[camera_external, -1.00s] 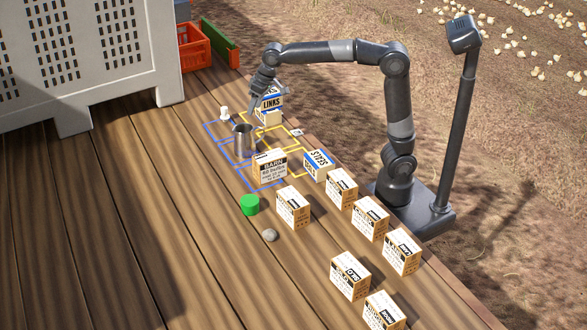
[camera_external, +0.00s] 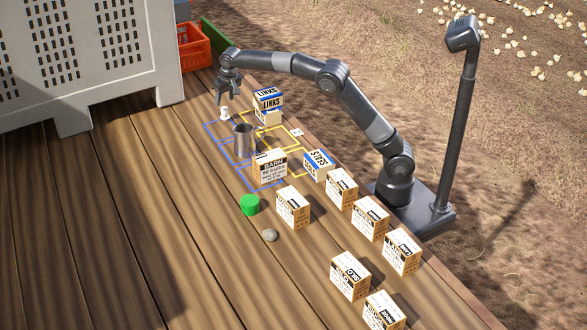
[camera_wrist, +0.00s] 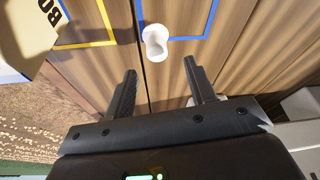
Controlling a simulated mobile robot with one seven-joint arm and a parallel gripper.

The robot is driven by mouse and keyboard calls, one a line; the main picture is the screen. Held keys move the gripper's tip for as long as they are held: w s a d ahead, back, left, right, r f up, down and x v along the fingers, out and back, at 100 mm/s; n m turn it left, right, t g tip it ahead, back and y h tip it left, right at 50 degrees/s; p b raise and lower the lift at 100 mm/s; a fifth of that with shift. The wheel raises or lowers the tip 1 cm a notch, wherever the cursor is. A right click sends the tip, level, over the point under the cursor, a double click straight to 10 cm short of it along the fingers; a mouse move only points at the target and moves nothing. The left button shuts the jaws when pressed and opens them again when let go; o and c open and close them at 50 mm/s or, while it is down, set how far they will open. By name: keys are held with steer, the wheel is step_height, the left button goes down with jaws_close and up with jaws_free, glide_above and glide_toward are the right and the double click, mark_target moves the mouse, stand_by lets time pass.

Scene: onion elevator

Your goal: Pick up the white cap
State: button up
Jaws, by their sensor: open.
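A metal cup (camera_external: 244,140) stands just in front of the cap. A box marked LINKS (camera_external: 268,104) is to its right. A grey crate (camera_external: 85,60) stands at left.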

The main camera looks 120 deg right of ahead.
mark_target(221, 105)
steer(key=shift+s+x, duration=0.1)
steer(key=shift+x, duration=1.65)
steer(key=shift+s+x, duration=0.15)
steer(key=shift+x, duration=1.6)
steer(key=shift+a, duration=0.15)
steer(key=shift+c, duration=0.5)
steer(key=c, duration=1)
